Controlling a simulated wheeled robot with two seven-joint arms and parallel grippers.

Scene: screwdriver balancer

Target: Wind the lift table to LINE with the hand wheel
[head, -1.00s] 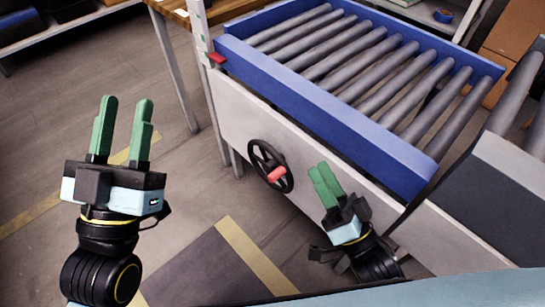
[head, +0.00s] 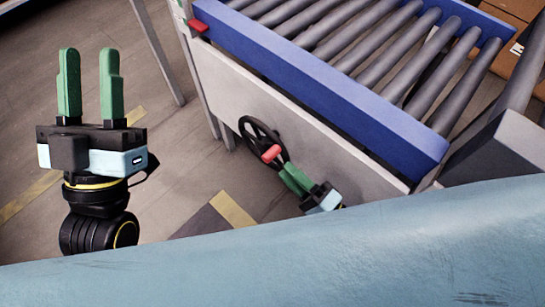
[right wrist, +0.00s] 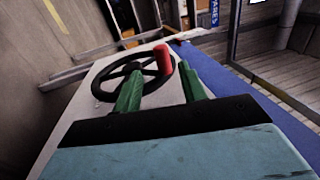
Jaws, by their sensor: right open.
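The lift table has a blue frame (head: 330,85) with grey rollers and a pale side panel (head: 325,140). The black hand wheel (head: 256,132) with its red knob (head: 271,153) is on that panel. My right gripper (head: 287,177) is close to the wheel, its green fingers just below the knob. In the right wrist view the fingers (right wrist: 158,88) are open, with the wheel (right wrist: 120,90) and red knob (right wrist: 163,58) just beyond the tips; contact cannot be told. My left gripper (head: 90,85) is open and empty, raised at the left. A red marker (head: 198,25) sits at the table's corner post.
A grey conveyor end (head: 495,150) stands to the right of the table. Cardboard boxes (head: 525,55) are at the top right. The floor (head: 190,150) left of the wheel is clear, with yellow tape.

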